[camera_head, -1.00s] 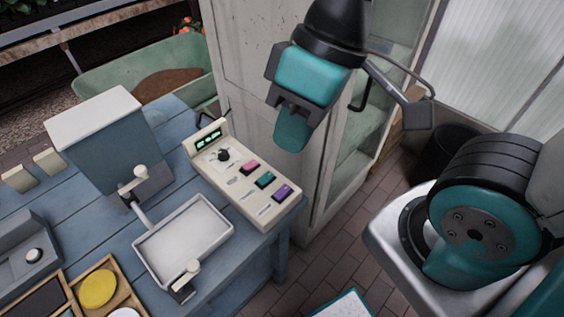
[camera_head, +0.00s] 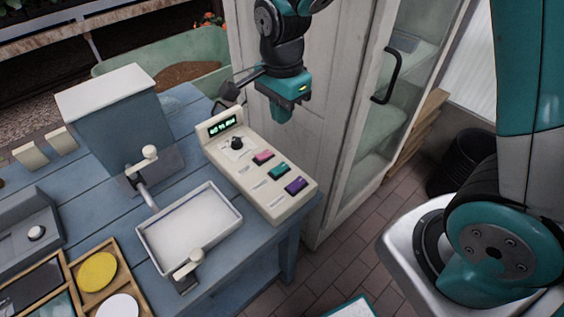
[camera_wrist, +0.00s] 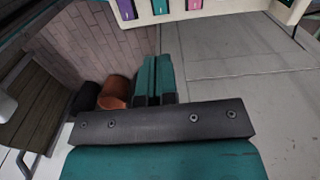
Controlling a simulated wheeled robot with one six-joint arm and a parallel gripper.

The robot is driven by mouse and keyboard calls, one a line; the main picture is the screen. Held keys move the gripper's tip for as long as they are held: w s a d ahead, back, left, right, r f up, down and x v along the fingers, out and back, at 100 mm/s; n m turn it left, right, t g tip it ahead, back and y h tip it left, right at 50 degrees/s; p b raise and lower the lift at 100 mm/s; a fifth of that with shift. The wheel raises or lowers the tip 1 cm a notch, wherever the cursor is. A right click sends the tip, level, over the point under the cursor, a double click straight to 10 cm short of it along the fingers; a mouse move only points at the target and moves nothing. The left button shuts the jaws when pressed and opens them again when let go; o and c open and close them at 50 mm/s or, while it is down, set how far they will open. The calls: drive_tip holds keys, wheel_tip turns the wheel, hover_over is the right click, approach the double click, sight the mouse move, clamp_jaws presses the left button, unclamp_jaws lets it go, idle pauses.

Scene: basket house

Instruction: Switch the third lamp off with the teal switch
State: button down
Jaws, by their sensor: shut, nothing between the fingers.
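A cream control box (camera_head: 220,164) lies on the blue table. It carries a teal switch (camera_head: 279,172) between a pink switch (camera_head: 262,157) and a purple switch (camera_head: 296,184). The teal switch also shows at the top edge of the wrist view (camera_wrist: 160,5). A small dark display (camera_head: 222,126) with green lit marks is at the box's far end; the marks are too small to read. I cannot make out a third lamp. My gripper (camera_head: 281,115) is shut and empty, above and behind the box, apart from the switches.
A black knob (camera_head: 236,143) is on the box near the display. A white tray (camera_head: 190,229) and a grey-blue box (camera_head: 115,115) stand to the left on the table. A pale cabinet (camera_head: 335,120) stands close behind my gripper.

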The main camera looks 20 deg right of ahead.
sight(282, 166)
drive_tip(key=shift+w+f, duration=0.1)
wheel_tip(282, 166, down, 14)
drive_tip(key=shift+p, duration=0.75)
